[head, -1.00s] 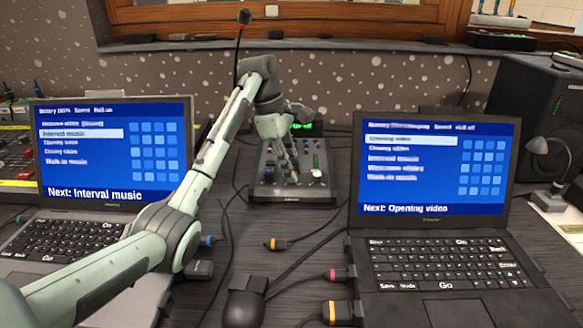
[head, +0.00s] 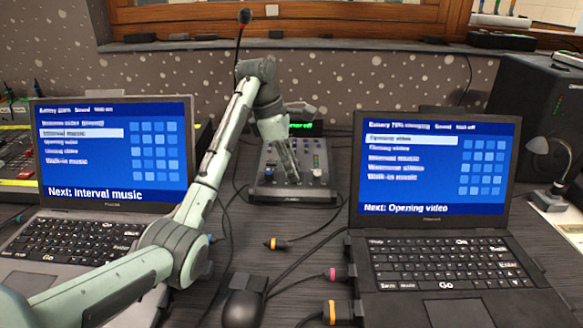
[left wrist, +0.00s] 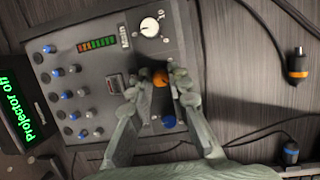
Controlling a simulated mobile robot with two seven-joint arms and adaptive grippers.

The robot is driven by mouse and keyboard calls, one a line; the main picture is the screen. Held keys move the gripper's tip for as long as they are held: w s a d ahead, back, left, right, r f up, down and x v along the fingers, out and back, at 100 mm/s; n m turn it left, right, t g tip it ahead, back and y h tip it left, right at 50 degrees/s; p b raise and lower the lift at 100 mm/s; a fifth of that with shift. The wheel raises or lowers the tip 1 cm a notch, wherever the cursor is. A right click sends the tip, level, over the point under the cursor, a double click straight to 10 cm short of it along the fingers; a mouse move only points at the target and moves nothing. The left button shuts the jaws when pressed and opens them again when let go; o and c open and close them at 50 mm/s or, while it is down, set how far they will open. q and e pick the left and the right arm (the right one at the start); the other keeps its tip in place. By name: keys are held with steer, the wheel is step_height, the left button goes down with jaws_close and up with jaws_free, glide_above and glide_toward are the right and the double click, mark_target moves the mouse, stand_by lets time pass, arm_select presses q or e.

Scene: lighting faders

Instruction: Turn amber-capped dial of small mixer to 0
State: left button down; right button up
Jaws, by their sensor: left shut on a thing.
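The small mixer (head: 322,195) stands on the desk between two laptops. In the left wrist view its dark panel (left wrist: 109,63) has an amber-capped dial (left wrist: 160,78), a blue-capped dial (left wrist: 168,121) and a white dial (left wrist: 149,27) with a scale marked 10. My left gripper (left wrist: 158,88) has one finger on each side of the amber-capped dial and is shut on it. In the head view the left gripper (head: 290,178) reaches down onto the mixer. The fingers hide the dial's sides, and I cannot read its setting. My right gripper is out of view.
Several small knobs (left wrist: 67,96) and a fader (left wrist: 115,84) lie close to the fingers. A display (left wrist: 22,112) reading "Projector off" is beside the mixer. Laptops (head: 112,150) (head: 435,170) flank it. Cables, one an orange-ringed plug (head: 277,243), and a mouse (head: 243,308) lie in front.

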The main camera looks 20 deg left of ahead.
arm_select(q)
steer(key=c, duration=1.5)
jaws_free()
steer(key=shift+o, duration=0.2)
steer(key=v, duration=1.2)
